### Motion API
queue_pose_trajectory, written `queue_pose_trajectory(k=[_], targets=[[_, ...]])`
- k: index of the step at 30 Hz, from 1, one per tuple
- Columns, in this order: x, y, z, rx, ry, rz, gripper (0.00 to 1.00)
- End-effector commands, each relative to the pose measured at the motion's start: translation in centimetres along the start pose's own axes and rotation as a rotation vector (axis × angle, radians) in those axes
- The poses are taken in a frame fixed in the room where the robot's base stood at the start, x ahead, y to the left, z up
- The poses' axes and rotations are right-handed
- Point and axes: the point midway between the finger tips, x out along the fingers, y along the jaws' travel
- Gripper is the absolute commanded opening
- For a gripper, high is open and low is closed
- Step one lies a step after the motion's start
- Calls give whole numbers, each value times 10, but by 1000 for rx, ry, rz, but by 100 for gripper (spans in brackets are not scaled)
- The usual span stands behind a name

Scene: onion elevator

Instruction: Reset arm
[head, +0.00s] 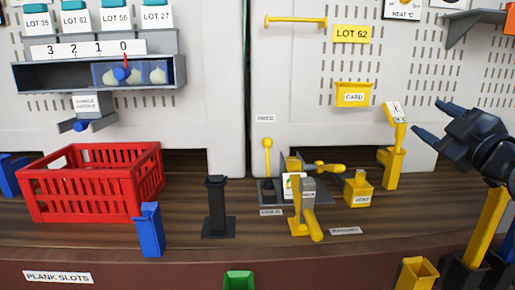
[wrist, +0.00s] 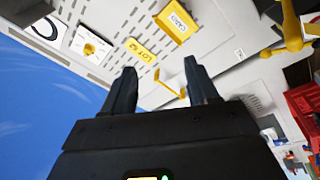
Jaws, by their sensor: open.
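My gripper (head: 432,118) is at the right of the head view, held up in front of the perforated wall with its fingers pointing left. Its two dark fingers are spread and empty. In the wrist view my gripper (wrist: 160,88) shows both fingers apart with nothing between them. In the head view, a yellow post with a white-topped head (head: 394,150) stands just left of the fingertips, and I cannot tell whether they touch.
A yellow lever device (head: 300,200), a "VENT" box (head: 358,190) and a black post (head: 217,207) stand on the wooden bench. A red crate (head: 90,185) and blue post (head: 150,230) are left. The wall holds a "CARD" box (head: 353,95) and a shelf (head: 50,76).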

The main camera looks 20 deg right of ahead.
Motion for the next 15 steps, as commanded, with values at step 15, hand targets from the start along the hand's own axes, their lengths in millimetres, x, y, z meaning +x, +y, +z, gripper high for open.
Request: queue_pose_trajectory(k=[15], targets=[[-124, -232, 23, 510, -141, -63, 58]])
